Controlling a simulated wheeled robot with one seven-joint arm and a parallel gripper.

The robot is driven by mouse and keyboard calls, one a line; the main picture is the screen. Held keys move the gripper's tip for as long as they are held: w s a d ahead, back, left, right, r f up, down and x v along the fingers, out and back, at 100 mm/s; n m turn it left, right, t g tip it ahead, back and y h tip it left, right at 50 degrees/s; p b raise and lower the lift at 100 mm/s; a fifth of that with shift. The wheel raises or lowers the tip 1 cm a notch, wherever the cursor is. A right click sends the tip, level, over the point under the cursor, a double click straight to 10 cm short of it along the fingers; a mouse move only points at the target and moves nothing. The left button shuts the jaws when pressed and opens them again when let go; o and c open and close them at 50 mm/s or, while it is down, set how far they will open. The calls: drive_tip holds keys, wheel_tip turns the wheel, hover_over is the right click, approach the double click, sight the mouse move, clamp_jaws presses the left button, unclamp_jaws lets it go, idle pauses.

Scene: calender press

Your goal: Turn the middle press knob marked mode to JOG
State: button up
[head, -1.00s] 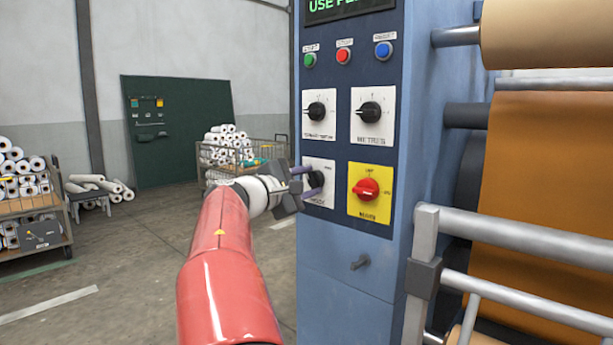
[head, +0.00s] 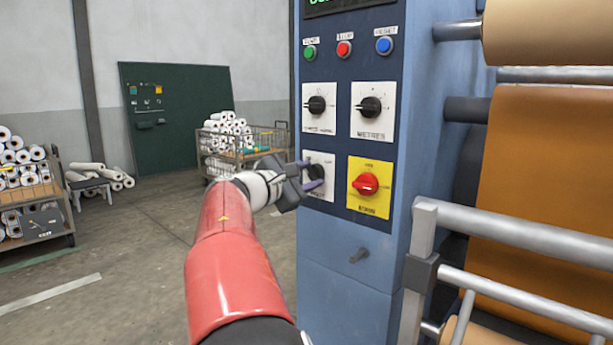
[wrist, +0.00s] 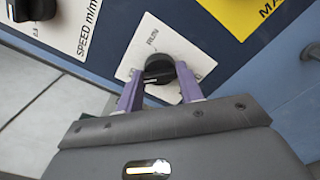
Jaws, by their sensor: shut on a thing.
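The mode knob (head: 317,173) is black, on a white plate (head: 322,196) at the lower left of the press panel's dials. My gripper (head: 308,175) reaches it from the left, its purple fingers at the knob. In the wrist view the mode knob (wrist: 166,68) sits between the two purple fingers of my gripper (wrist: 157,77), which are shut on its sides. A short white mark shows on the knob's lower part. RUN seems readable on the plate above the knob; I cannot read JOG, and fingers hide part of the plate.
A red knob on a yellow plate (head: 370,205) is just right, with two black dials above, METRES (head: 369,107) among them. Green, red and blue buttons sit higher. Metal rails (head: 520,230) stand at right. Floor at left is open.

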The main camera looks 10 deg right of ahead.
drive_tip(key=o, duration=1)
drive_tip(key=b+v, duration=0.1)
drive_tip(key=v, duration=0.6)
drive_tip(key=shift+s+a, duration=0.25)
drive_tip(key=shift+a, duration=0.05)
